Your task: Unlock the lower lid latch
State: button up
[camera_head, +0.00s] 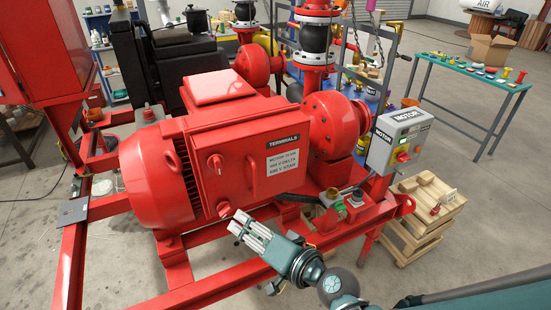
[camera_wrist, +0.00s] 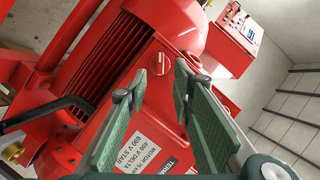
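The red motor's terminal box lid (camera_head: 275,160) has two small red latches along its left edge. The lower lid latch (camera_head: 224,209) is a red knob near the lid's bottom left corner. In the wrist view one round latch with a slot (camera_wrist: 160,63) shows just beyond the fingertips; it appears to be the lower one. The upper lid latch (camera_head: 215,163) sits above it in the head view. My gripper (camera_head: 238,221) is close to the lower latch, slightly below and right of it. In the wrist view its green-padded fingers (camera_wrist: 157,82) stand apart with nothing between them.
The grey motor control box (camera_head: 400,137) with a red knob stands right of the lid. Red skid rails (camera_head: 210,292) run below my gripper. Wooden pallets (camera_head: 425,215) lie at the right.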

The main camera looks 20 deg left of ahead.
aim_at(227, 213)
jog(key=shift+b+x, duration=0.8)
jog(key=shift+x, duration=3.05)
grip_shut()
